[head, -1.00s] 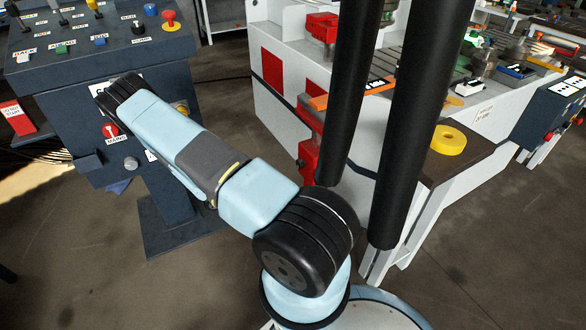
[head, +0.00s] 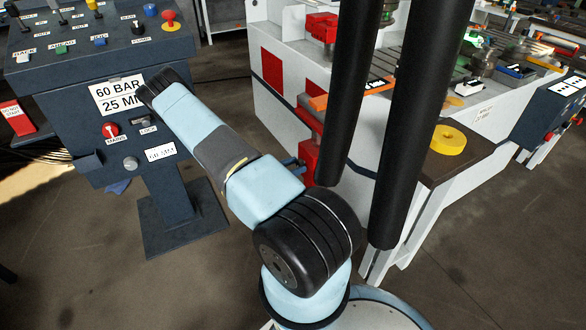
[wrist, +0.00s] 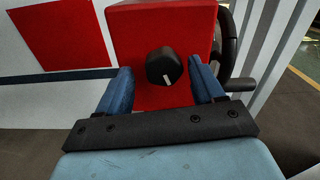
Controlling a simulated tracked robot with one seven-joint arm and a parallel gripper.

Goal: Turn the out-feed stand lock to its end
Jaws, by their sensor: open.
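A round black knob (wrist: 163,66) with a short white mark sits on the face of a red block (wrist: 186,22) in the wrist view. The mark points down and slightly right. My gripper (wrist: 160,68) is open, its two blue fingers on either side of the knob with a gap each side. I cannot tell how far the fingertips reach along it. In the head view the red block (head: 307,143) stands at the white machine's side. A small blue part of my gripper (head: 290,162) shows beside it; the knob is hidden there.
A dark control console (head: 100,50) with knobs and labels stands at left. A white machine (head: 275,105) with a red panel fills the right. A yellow ring (head: 448,140) lies on its brown surface. A dark handwheel (wrist: 227,45) is right of the red block in the wrist view.

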